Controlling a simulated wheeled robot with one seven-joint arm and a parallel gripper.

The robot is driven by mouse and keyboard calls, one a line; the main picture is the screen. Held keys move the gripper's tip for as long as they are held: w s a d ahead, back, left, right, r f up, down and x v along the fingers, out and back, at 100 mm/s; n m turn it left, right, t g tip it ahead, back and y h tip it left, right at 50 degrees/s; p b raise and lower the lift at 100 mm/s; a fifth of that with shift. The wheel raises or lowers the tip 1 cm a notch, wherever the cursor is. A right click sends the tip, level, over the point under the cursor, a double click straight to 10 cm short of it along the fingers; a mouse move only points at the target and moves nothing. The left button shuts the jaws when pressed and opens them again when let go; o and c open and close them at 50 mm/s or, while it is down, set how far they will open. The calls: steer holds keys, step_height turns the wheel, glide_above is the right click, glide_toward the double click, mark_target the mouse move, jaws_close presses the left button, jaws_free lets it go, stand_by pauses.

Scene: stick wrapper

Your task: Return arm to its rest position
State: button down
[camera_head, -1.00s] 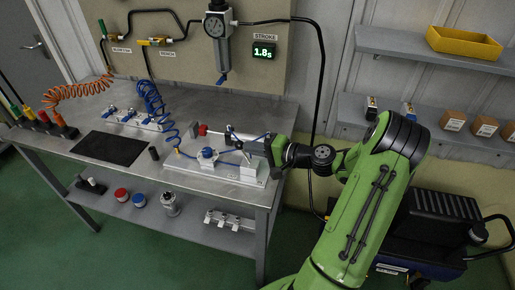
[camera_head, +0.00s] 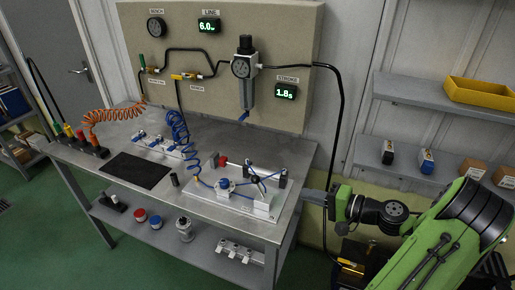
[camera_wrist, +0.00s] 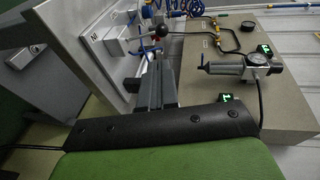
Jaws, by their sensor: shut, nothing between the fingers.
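My green arm (camera_head: 455,235) is at the right of the head view, bent, with its wrist to the right of the workbench. My gripper (camera_head: 308,194) is at the bench's right edge, apart from the fixture and partly hidden by its own wrist. In the wrist view, my gripper's (camera_wrist: 158,72) two grey fingers are together, with nothing held between them. The fixture plate (camera_head: 240,203) on the bench carries a blue knob (camera_head: 224,184), a red-ended part (camera_head: 222,160) and blue tubing.
The grey workbench (camera_head: 205,140) has a dark mat (camera_head: 135,170) and coiled hoses. A gauge panel (camera_head: 205,30) stands behind it. Wall shelves with a yellow tray (camera_head: 482,94) and small boxes are at the right. A black case is below my arm. Green floor is clear in front.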

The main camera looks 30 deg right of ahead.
steer(key=shift+a, duration=0.1)
steer(key=a+r+n+g+h+p, duration=0.3)
steer(key=a+n+g, duration=0.55)
steer(key=a, duration=0.95)
steer(key=s+a+r+n+h, duration=0.2)
steer(key=s+r, duration=0.2)
steer(key=s, duration=0.3)
steer(key=s+a+r+n+h, duration=0.1)
steer(key=s+a+r+h, duration=0.1)
steer(key=s+r, duration=0.3)
steer(key=s+a, duration=0.1)
steer(key=s, duration=0.2)
steer(key=shift+s+n, duration=0.15)
steer(key=shift+n, duration=0.2)
steer(key=shift+a, duration=0.1)
